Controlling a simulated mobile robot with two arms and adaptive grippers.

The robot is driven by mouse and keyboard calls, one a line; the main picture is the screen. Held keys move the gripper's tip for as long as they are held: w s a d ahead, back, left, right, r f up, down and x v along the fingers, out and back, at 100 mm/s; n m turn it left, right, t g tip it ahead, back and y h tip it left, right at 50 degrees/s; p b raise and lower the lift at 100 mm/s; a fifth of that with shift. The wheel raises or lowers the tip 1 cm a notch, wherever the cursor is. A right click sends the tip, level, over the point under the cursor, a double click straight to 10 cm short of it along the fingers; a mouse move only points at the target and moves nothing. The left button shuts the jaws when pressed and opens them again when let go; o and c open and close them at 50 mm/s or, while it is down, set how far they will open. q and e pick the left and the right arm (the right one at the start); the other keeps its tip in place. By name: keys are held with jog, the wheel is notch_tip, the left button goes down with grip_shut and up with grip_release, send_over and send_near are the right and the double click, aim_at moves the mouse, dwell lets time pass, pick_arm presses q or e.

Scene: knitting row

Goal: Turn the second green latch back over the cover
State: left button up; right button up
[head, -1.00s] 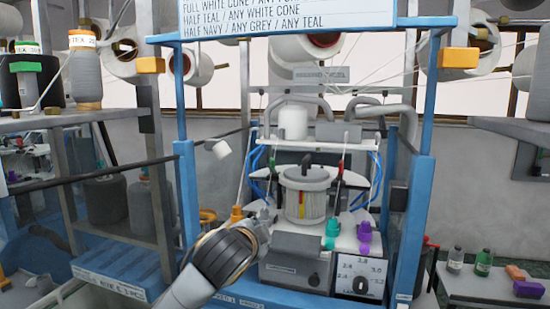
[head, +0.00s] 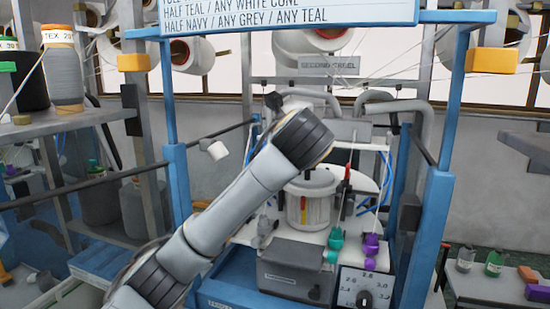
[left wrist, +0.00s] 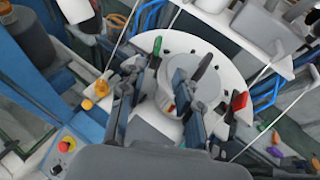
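In the left wrist view a green latch (left wrist: 155,50) stands at the far edge of the white plate, beside the round cover (left wrist: 168,100). I cannot tell whether it overlaps the cover. My left gripper (left wrist: 157,82) is open, its two fingers apart, with the plate and part of the cover below them. Nothing shows between the fingertips. In the head view the grey lidded drum (head: 312,180) is partly behind my left arm, which hides the green latch and the gripper there. A second green latch is not clearly visible. My right gripper is in neither view.
A red-tipped latch (left wrist: 239,100) is right of the cover; a dark handle (left wrist: 202,66) lies across it. Teal (head: 335,240) and purple (head: 371,246) clamps stand before the drum. Blue posts (head: 432,225) flank the machine. Yarn strands run above the plate.

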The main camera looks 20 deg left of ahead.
pick_arm(q)
jog(key=p+x, duration=0.5)
jog(key=x, duration=0.6)
jog(key=shift+w, duration=0.1)
jog(key=shift+x, duration=1)
jog(key=shift+f, duration=0.15)
grip_shut()
